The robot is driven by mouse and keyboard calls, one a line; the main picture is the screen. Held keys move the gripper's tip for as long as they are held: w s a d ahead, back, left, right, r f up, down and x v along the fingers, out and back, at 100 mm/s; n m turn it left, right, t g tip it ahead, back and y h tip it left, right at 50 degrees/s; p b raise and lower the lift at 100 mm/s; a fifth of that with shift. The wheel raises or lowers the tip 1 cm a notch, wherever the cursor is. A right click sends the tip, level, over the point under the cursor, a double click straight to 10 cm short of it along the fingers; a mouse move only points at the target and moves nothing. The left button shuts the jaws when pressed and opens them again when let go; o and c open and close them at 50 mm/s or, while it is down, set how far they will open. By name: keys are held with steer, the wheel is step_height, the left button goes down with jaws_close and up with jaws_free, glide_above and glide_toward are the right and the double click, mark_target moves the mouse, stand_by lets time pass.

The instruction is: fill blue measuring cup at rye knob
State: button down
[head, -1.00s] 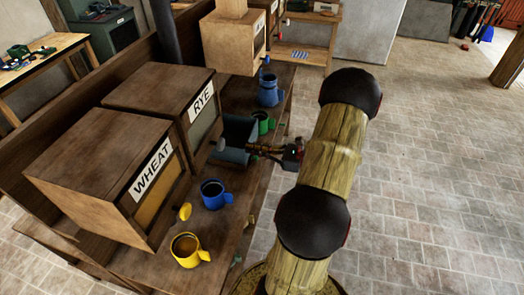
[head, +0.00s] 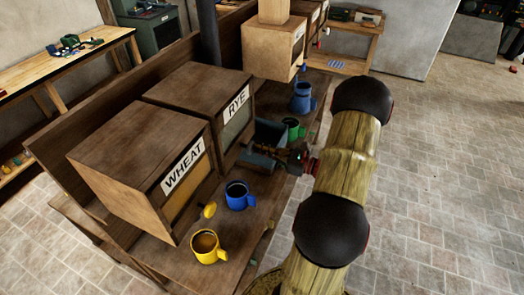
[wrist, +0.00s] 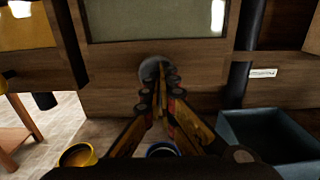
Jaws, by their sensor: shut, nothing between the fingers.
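The blue measuring cup (head: 237,197) stands upright on the bench in front of the bins, its inside dark; in the wrist view its rim (wrist: 162,149) shows low between my fingers. The rye bin (head: 237,104) has a window and a RYE label. Its grey round rye knob (wrist: 151,68) shows in the wrist view just beyond my fingertips; contact cannot be told. In the head view the knob is hard to make out near my gripper (head: 268,149). My gripper (wrist: 158,84) is shut and empty, pointing at the rye bin's front.
A filled yellow cup (head: 205,247) stands below the wheat bin (head: 140,165) and its yellow knob (head: 209,210). A green cup (head: 293,130) and a blue jug (head: 302,99) stand farther back. A grey-blue open box (wrist: 270,140) is right of my gripper. The floor right is clear.

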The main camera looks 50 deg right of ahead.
steer(key=x, duration=0.3)
steer(key=shift+w+a, duration=0.1)
stand_by(5.8)
